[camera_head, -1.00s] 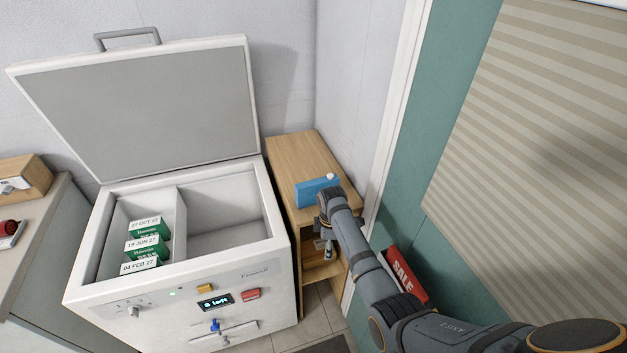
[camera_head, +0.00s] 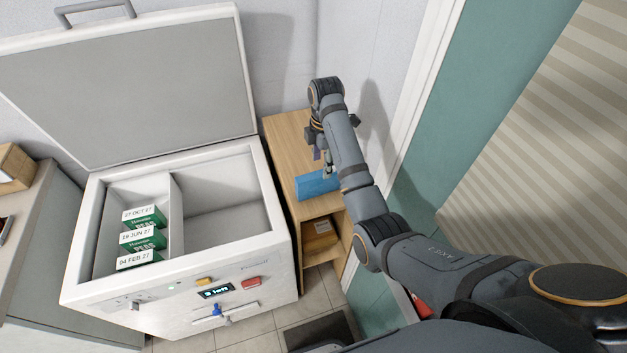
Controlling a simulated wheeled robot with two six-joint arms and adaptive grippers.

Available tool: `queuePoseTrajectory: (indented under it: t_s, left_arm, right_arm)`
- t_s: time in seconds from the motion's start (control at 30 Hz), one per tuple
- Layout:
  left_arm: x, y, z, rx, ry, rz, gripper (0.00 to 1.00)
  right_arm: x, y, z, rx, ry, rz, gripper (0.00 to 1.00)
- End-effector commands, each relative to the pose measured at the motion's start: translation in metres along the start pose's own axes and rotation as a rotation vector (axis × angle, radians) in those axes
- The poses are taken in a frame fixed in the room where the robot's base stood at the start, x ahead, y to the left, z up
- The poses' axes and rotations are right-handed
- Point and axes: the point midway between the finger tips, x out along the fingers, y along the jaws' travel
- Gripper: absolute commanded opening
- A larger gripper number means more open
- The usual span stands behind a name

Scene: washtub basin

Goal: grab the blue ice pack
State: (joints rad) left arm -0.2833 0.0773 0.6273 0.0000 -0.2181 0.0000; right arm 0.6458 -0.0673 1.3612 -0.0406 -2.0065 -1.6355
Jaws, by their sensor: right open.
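The blue ice pack (camera_head: 315,186) stands on the top of a small wooden cabinet (camera_head: 285,132), near its front edge. My right arm reaches over the cabinet from the lower right and covers the pack's right end. My right gripper (camera_head: 324,164) points down just above and behind the pack, partly hidden by my own arm. It is open, with nothing seen held in it. I cannot tell whether its fingertips touch the pack. My left gripper is out of view.
A white chest freezer (camera_head: 277,215) with its lid (camera_head: 130,85) raised stands left of the cabinet. Green labelled boxes (camera_head: 143,240) sit in its left compartment; the right one looks empty. A wall and door frame stand close on the right. A small box (camera_head: 322,228) lies on the cabinet's shelf.

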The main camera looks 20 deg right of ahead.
Motion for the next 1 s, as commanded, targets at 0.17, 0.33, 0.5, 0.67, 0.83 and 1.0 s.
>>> queuePoseTrajectory:
  t_s: [0.17,0.33,0.5,0.67,0.83,1.0]
  left_arm:
    - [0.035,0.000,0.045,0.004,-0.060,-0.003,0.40]
    - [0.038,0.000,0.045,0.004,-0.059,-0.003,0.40]
    - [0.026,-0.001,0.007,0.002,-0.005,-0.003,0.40]
    - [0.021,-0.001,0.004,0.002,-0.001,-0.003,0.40]
    - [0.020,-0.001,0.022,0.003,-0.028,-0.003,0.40]
    - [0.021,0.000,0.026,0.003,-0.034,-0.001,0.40]
  right_arm:
    - [0.040,0.000,0.000,0.001,0.000,-0.001,0.58]
    - [0.046,0.001,0.000,0.001,0.000,0.000,0.58]
    - [0.061,0.004,-0.003,0.001,0.001,-0.006,0.58]
    - [0.088,0.007,-0.004,0.001,0.000,-0.004,0.58]
    - [0.097,0.008,-0.004,0.001,0.000,0.000,0.58]
    - [0.097,0.008,-0.004,0.001,0.000,0.000,0.53]
